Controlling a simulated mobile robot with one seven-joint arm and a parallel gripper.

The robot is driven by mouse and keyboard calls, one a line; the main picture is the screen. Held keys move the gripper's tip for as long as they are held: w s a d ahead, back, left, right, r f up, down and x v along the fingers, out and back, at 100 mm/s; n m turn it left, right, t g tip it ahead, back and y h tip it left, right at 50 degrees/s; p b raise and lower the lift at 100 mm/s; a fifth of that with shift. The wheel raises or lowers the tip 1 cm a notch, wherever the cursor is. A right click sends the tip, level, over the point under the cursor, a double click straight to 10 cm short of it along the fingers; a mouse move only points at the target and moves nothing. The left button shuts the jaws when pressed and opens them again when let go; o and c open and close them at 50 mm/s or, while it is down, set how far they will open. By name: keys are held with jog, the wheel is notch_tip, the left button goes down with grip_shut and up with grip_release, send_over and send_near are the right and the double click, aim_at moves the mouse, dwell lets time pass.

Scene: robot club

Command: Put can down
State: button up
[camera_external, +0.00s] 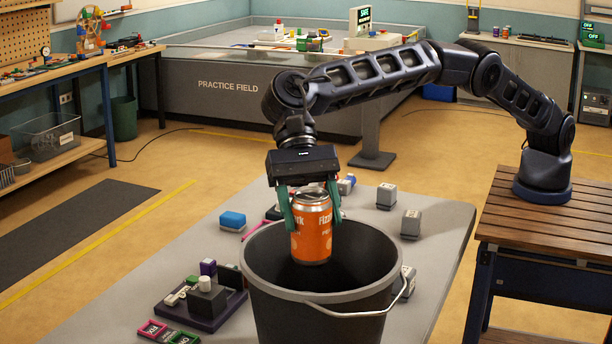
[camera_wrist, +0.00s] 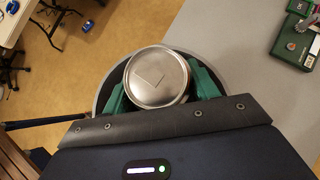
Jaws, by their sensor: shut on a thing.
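An orange can (camera_external: 311,232) with a silver top is held upright between the green fingers of my gripper (camera_external: 311,208). The can is over the mouth of a dark bucket (camera_external: 318,318), with its lower part at about rim height in the outside view. In the wrist view the can's round metal end (camera_wrist: 157,77) sits between the two green fingers (camera_wrist: 160,88). The bucket's rim (camera_wrist: 107,88) shows around it. The bucket's floor is hidden.
The bucket stands on a grey table (camera_external: 440,222) with a dark tray of small parts (camera_external: 205,300), a blue block (camera_external: 232,220) and several grey blocks. A wire handle (camera_external: 408,283) hangs at the bucket's right. My arm's base stands on a wooden bench (camera_external: 560,225).

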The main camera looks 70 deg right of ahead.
aim_at(330, 215)
jog(key=s, duration=0.2)
jog(key=s+a+n, duration=0.1)
jog(key=shift+s+f+g+h, duration=0.1)
jog(key=shift+g+h, duration=0.2)
jog(key=shift+s+f, duration=0.15)
jog(key=shift+s, duration=0.2)
notch_tip(330, 215, down, 20)
jog(key=shift+r, duration=0.15)
jog(key=shift+f, duration=0.65)
jog(key=o, duration=1.1)
jog(key=shift+c, duration=0.2)
jog(key=shift+r, duration=0.1)
